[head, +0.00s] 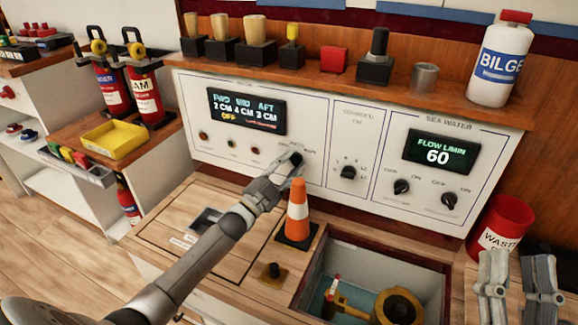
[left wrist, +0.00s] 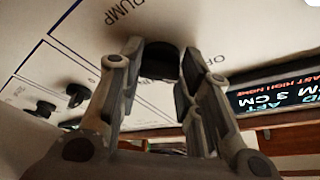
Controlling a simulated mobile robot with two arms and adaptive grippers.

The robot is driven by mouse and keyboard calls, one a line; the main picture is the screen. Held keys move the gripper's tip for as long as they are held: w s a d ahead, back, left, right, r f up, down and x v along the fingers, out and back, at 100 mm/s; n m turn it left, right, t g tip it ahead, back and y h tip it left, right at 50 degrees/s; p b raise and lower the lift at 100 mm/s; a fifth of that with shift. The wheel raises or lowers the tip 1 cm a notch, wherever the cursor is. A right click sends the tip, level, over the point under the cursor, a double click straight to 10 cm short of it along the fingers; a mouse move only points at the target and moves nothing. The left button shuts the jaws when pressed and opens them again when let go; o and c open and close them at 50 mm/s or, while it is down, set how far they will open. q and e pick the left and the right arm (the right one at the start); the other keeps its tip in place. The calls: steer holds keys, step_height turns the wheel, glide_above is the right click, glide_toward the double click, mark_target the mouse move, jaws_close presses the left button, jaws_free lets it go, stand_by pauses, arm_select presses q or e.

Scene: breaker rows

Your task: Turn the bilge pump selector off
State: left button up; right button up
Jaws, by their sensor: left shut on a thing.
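The bilge pump selector is a black knob (head: 296,158) on the white panel (head: 320,190), right of the bilge display. My left gripper (head: 290,165) reaches up to it and covers much of it in the head view. In the left wrist view the black knob (left wrist: 159,61) sits between the two fingers of my left gripper (left wrist: 158,72), which is shut on it. Parts of the words around the knob show, among them "PUMP"; the knob's pointer is hidden. My right gripper (head: 520,283) is at the lower right, its fingers apart and empty.
An orange cone (head: 298,212) stands on the wooden counter just below my left gripper. An open hatch (head: 440,292) lies to its right. A stepped knob (head: 348,172) and two sea water knobs (head: 401,186) sit farther right on the panel. A red waste bin (head: 500,225) stands at the right.

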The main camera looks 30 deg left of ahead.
arm_select(q)
steer(key=shift+f, duration=0.1)
steer(key=o, duration=1)
arm_select(e)
steer(key=shift+r, duration=0.2)
arm_select(q)
steer(key=shift+s, duration=0.1)
arm_select(e)
steer(key=shift+r, duration=0.1)
arm_select(q)
steer(key=v, duration=1.1)
steer(key=shift+s, duration=0.4)
steer(key=shift+a+f, duration=0.1)
steer(key=shift+f, duration=0.05)
